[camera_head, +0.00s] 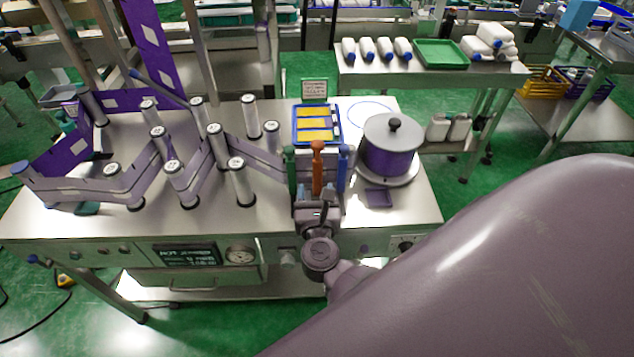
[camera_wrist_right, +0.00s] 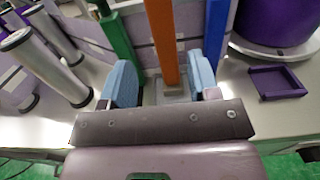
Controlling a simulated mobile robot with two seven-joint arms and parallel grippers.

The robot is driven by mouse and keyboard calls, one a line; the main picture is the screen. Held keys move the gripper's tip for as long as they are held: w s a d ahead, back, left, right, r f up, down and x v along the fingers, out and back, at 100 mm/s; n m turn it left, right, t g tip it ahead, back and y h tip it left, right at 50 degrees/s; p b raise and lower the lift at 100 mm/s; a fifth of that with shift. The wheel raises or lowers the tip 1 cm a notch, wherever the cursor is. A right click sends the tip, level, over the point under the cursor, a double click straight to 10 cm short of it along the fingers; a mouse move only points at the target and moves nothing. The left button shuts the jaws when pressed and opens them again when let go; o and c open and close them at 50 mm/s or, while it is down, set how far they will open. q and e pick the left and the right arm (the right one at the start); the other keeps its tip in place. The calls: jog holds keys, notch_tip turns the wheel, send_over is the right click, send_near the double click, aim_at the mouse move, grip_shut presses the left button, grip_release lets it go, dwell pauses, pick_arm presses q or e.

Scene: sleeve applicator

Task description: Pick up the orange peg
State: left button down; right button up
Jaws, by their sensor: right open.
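The orange peg (camera_head: 317,168) stands upright between a green peg (camera_head: 291,170) and a blue peg (camera_head: 342,168) on the steel machine table. My right gripper (camera_head: 316,192) is at its near side, with the jaws open. In the right wrist view the orange peg (camera_wrist_right: 163,42) shows between the two light-blue fingertips of the right gripper (camera_wrist_right: 162,80), with a gap on each side. Its lower end meets a grey square base (camera_wrist_right: 172,92). My left gripper is not in view.
In the wrist view the green peg (camera_wrist_right: 116,36) and blue peg (camera_wrist_right: 215,40) stand close outside the fingers. A purple spool (camera_head: 389,160) and small purple tray (camera_head: 379,198) are right. Several silver rollers (camera_head: 214,145) stand left. A blue tray (camera_head: 297,125) with yellow pieces lies behind.

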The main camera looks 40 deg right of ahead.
aim_at(318, 179)
jog(key=shift+d+p+x, duration=0.25)
jog(key=shift+p+x, duration=0.35)
jog(key=shift+x, duration=2.85)
jog(key=shift+s, duration=0.15)
grip_shut()
